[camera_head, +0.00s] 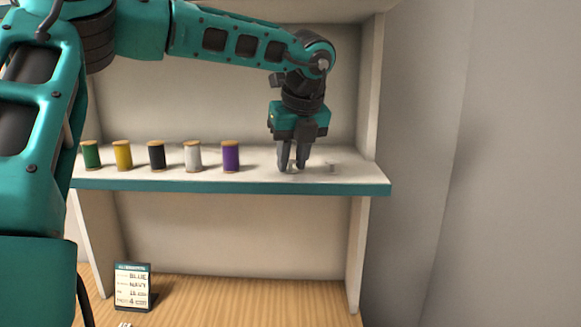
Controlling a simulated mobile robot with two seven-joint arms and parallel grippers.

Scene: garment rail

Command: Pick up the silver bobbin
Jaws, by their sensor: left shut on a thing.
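My left gripper (292,167) points straight down at the right part of the shelf, its fingertips at the shelf top. It is shut on a small pale bobbin (292,169), which is mostly hidden between the fingers, so its colour is hard to tell. Another small greyish bobbin (332,167) stands on the shelf just right of the gripper, apart from it. My right gripper is not in view.
Thread spools in green (91,155), yellow (123,155), black (157,156), white (193,156) and purple (231,156) line the shelf (260,186) to the left. A side panel (370,90) bounds it on the right. A lettered card (133,287) stands on the wooden surface below.

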